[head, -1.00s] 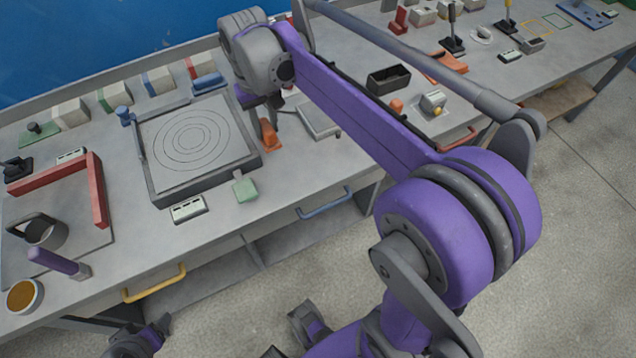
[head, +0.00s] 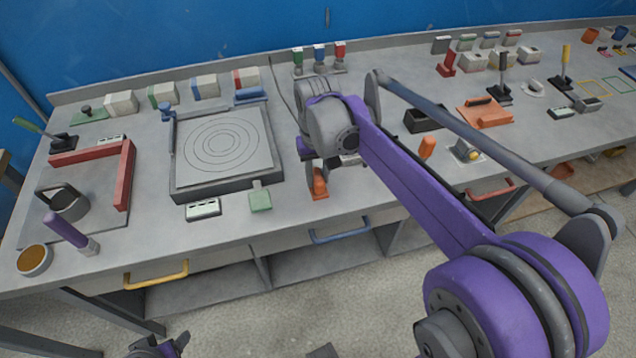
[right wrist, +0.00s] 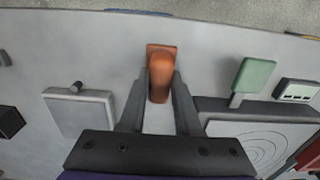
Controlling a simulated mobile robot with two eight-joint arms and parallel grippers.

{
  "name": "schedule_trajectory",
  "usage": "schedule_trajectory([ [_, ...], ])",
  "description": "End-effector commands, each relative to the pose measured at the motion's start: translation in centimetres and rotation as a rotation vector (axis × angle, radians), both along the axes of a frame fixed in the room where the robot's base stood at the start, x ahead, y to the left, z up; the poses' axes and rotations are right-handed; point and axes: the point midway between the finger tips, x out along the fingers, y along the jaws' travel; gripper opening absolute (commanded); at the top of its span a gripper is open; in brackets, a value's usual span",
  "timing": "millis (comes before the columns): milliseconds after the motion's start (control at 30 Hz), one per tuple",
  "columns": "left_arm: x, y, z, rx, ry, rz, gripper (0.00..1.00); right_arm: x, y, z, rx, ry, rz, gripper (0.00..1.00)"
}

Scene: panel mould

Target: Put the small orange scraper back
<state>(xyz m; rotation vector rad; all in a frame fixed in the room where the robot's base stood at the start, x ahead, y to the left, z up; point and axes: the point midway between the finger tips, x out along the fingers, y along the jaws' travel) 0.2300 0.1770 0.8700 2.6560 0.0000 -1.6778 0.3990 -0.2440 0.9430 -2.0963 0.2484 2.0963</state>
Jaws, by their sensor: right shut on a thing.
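The small orange scraper (head: 320,184) is at the front part of the bench, right of the square plate with rings. My right gripper (head: 317,171) is above it and mostly hidden by its own wrist. In the right wrist view the scraper (right wrist: 161,72) sits between the two dark fingers (right wrist: 160,88), which are shut on its handle. Its wider end points away from the palm. I cannot tell whether it touches the bench top. My left gripper is not clearly seen.
The ringed plate (head: 178,186), a green block (head: 260,201) and a white labelled box (head: 203,210) are left of the scraper. Right are a dark open bin (head: 425,119), an upright orange piece (head: 427,147) and a yellow-button box (head: 466,152). A blue handle (head: 340,232) is on the bench front below.

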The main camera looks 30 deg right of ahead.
Motion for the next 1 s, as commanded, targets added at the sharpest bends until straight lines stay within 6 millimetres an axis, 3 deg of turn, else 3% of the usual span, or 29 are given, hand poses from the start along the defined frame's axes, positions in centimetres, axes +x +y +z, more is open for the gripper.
schedule_trajectory([
  [200,-0.1,0.0,-0.3,0.0,0.001,0.0,0.71,0.0,0.0,-2.7,0.0,0.0,0.0,0.0],
  [567,-0.1,0.0,-0.5,0.0,0.002,0.0,0.71,0.0,0.0,-3.0,0.0,0.0,0.0,0.0],
  [600,-0.1,0.0,-0.6,0.0,0.002,0.0,0.71,0.0,0.0,-3.1,0.0,0.0,0.0,0.34],
  [767,-0.1,0.0,-0.5,0.0,0.002,0.0,0.71,0.0,0.0,-3.0,0.0,0.0,0.0,0.62],
  [1000,-0.1,0.0,-0.5,0.0,0.002,0.0,0.71,0.0,0.0,-3.0,0.0,0.0,0.0,0.62],
])
